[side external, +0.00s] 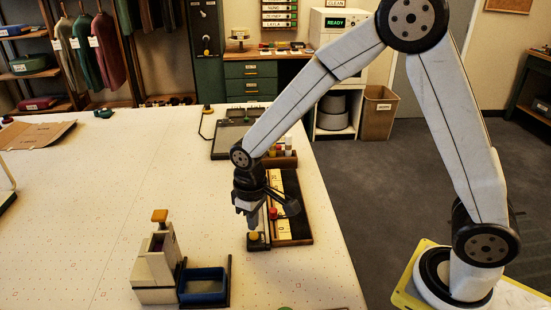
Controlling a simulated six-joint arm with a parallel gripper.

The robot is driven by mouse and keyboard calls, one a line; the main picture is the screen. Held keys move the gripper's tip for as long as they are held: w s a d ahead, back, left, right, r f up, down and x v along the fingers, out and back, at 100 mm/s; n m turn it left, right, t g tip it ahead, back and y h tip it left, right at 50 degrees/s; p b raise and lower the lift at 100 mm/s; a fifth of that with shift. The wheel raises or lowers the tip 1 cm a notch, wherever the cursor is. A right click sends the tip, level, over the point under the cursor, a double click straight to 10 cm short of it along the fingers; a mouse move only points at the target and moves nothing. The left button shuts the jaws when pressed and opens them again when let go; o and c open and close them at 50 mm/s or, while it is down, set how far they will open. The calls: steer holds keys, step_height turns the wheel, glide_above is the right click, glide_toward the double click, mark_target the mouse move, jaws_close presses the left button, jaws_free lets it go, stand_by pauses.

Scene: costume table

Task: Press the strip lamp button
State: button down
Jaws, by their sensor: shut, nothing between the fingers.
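My gripper (254,222) is shut and empty, pointing down at the near left end of a dark-framed panel. Just below its tips is a small dark box (257,244) with a yellow round button (254,235) on top. The tips are very close to this button; I cannot tell whether they touch it. A red knob (273,213) is just right of the fingers. The panel (291,223) has pale labelled strips and is partly hidden by my gripper. Which part is the strip lamp, and whether it is lit, I cannot tell.
A cream device (155,268) with an orange top block (160,215) stands at front left, beside a blue tray (204,283). Small bottles in a wooden rack (281,160) and a dark tray (232,140) are behind. The left middle of the white table (90,215) is clear.

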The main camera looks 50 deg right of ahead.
steer(key=shift+f, duration=1.25)
stand_by(0.5)
steer(key=shift+r, duration=3.75)
steer(key=s+d+f+m+t, duration=0.1)
steer(key=s+d+m+t, duration=0.1)
steer(key=s+d, duration=0.7)
steer(key=shift+s+f+m+t, duration=0.3)
steer(key=shift+s+f+m, duration=0.15)
steer(key=shift+s, duration=0.55)
